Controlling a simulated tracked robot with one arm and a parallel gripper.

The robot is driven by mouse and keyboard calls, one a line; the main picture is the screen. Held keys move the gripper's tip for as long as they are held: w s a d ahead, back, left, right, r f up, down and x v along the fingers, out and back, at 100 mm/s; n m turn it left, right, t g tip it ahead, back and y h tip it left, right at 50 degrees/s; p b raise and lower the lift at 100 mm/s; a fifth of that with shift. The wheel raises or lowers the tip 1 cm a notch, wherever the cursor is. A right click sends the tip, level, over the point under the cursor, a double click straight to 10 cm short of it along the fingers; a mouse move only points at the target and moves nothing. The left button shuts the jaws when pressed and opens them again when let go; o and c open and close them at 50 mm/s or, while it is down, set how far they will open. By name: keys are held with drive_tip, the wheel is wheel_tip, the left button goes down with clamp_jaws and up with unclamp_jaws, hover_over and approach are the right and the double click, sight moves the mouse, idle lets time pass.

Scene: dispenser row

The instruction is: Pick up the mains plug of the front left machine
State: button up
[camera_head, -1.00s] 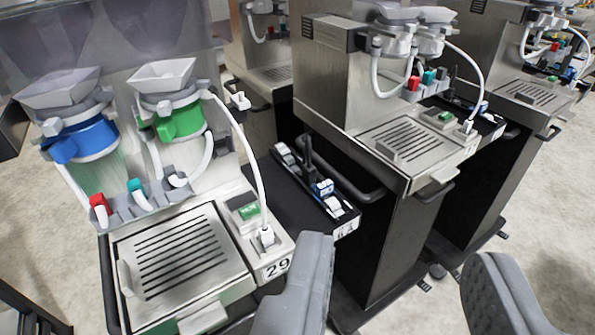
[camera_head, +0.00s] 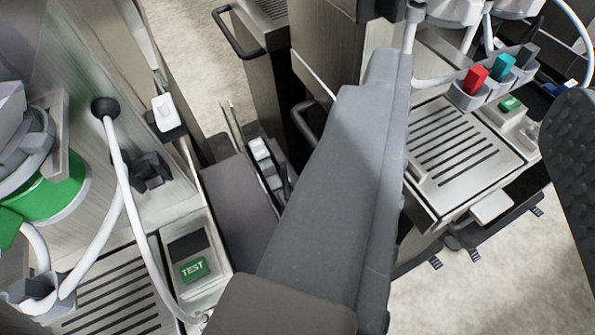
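The front left machine (camera_head: 165,215) fills the left of the view. Its white mains cable (camera_head: 128,205) leaves a black grommet on the side wall and runs down past the green TEST switch (camera_head: 194,269). The cable's lower end, with a small white part that seems to be the plug (camera_head: 203,318), is at the bottom edge. It is mostly hidden behind my near finger. My gripper (camera_head: 480,90) is open, with one grey finger across the middle and the other at the right edge. No plug shows between the fingers.
A white block (camera_head: 164,113) sits in a black holder on the machine's side. A dark shelf with white items (camera_head: 265,163) lies in the gap. A second machine (camera_head: 455,145) with red and teal taps stands at right. Free floor shows at lower right.

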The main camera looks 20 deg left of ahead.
drive_tip(key=shift+o, duration=0.8)
drive_tip(key=w+a+f+n+g+p, duration=0.65)
drive_tip(key=w+f+g+p, duration=0.4)
drive_tip(key=p, duration=0.65)
drive_tip(key=a+f+g+p, duration=0.1)
drive_tip(key=f+p, duration=0.2)
drive_tip(key=f, duration=0.1)
drive_tip(key=a+f+n+g+p, duration=0.1)
drive_tip(key=a+f+g+p, duration=0.1)
drive_tip(key=f+p, duration=0.1)
drive_tip(key=a+f+n+g+p, duration=0.1)
drive_tip(key=f+g+p, duration=0.1)
drive_tip(key=f, duration=0.4)
drive_tip(key=shift+a+n+p, duration=0.2)
drive_tip(key=shift+n+p, duration=0.05)
drive_tip(key=shift+p, duration=0.55)
drive_tip(key=shift+a+f, duration=0.15)
drive_tip(key=shift+f, duration=1.15)
drive_tip(key=shift+a+f, duration=0.1)
drive_tip(key=shift+f, duration=1.15)
clamp_jaws()
